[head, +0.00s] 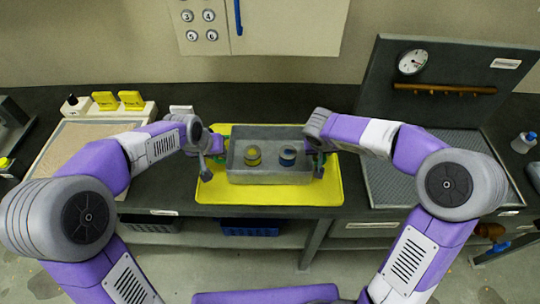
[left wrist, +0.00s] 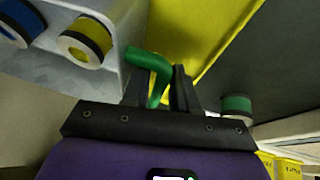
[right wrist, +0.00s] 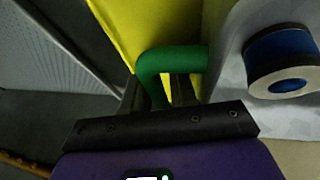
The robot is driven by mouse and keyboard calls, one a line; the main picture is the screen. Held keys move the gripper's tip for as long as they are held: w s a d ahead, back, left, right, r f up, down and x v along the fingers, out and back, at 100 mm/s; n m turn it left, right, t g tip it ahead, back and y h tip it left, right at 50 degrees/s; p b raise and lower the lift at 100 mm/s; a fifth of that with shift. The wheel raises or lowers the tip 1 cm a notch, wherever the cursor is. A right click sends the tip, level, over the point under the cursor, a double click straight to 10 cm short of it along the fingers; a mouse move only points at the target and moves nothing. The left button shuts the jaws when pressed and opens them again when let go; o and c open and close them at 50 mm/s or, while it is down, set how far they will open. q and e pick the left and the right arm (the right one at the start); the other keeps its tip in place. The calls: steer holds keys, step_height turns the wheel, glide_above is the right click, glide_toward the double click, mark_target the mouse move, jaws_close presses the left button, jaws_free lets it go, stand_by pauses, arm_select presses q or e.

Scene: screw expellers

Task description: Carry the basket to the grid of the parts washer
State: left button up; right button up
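The grey basket (head: 268,176) sits on the yellow tray (head: 325,190) in the middle of the counter. It holds two short cylinders, one with a yellow band (head: 252,156) and one with a blue band (head: 288,156). Green handles are on its two ends. My left gripper (left wrist: 160,88) is at the left end, its fingers closed around the green handle (left wrist: 152,58). My right gripper (right wrist: 158,95) is at the right end, its fingers closed around the other green handle (right wrist: 172,60). The parts washer's grid (head: 405,170) lies to the right.
The washer's raised lid (head: 440,75) carries a gauge (head: 412,62) and stands behind the grid, which looks bare. A light-topped station (head: 85,140) is at left. A green-banded cylinder (left wrist: 236,108) stands near my left gripper. A bottle (head: 523,142) is at far right.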

arm_select(q)
steer(key=shift+c, duration=0.3)
arm_select(e)
steer(key=shift+c, duration=0.4)
arm_select(q)
jaws_close()
arm_select(e)
jaws_close()
arm_select(q)
steer(key=shift+w+r, duration=0.1)
steer(key=shift+r, duration=0.05)
arm_select(e)
steer(key=shift+w+r, duration=0.1)
steer(key=shift+r, duration=0.05)
